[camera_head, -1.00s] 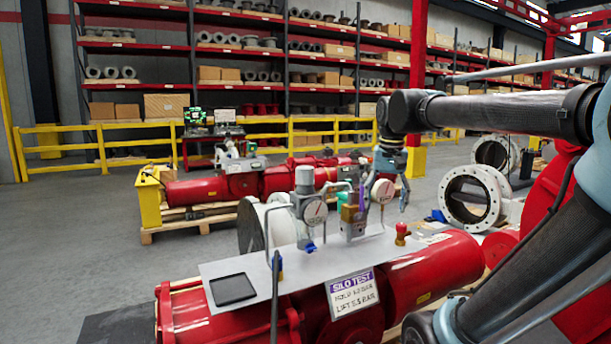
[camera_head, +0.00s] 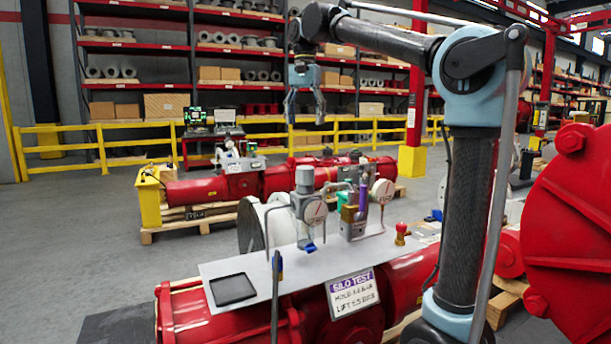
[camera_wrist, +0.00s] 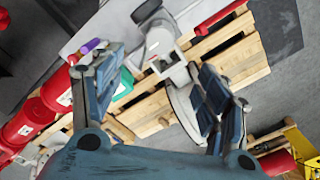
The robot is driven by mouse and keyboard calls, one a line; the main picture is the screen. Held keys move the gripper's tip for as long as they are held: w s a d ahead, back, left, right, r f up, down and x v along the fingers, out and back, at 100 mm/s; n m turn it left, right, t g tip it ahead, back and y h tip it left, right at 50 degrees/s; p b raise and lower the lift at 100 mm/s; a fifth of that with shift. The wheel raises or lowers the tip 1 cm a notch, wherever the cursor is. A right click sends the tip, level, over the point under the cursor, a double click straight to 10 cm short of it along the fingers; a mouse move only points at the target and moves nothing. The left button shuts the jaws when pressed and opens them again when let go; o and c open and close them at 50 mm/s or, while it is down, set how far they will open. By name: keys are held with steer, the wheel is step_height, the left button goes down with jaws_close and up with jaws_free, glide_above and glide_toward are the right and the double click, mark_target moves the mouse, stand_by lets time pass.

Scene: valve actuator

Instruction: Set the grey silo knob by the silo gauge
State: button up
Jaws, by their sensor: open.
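The grey knob (camera_head: 305,180) is the upright cylinder on top of the left regulator on the plate. The round white gauge (camera_head: 315,211) sits on the front of that regulator; its reading is too small to tell. My gripper (camera_head: 306,119) points down and appears well above the knob, apart from it, with its fingers spread and empty. In the wrist view my gripper (camera_wrist: 155,62) shows both fingers apart, with the grey regulator (camera_wrist: 158,45) seen beyond and between them. The SILO TEST sign (camera_head: 354,294) hangs at the plate's front edge; its smaller lines are hard to read.
Right of the regulator stand a purple-handled valve (camera_head: 362,196), a second gauge (camera_head: 383,191) and a red button (camera_head: 401,232). A black tablet (camera_head: 233,289) lies on the plate (camera_head: 215,268). A thin grey post (camera_head: 276,290) rises in front.

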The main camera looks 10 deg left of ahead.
mark_target(305, 167)
step_height(305, 167, down, 17)
steer(key=shift+f, duration=0.15)
stand_by(0.6)
steer(key=c, duration=1.1)
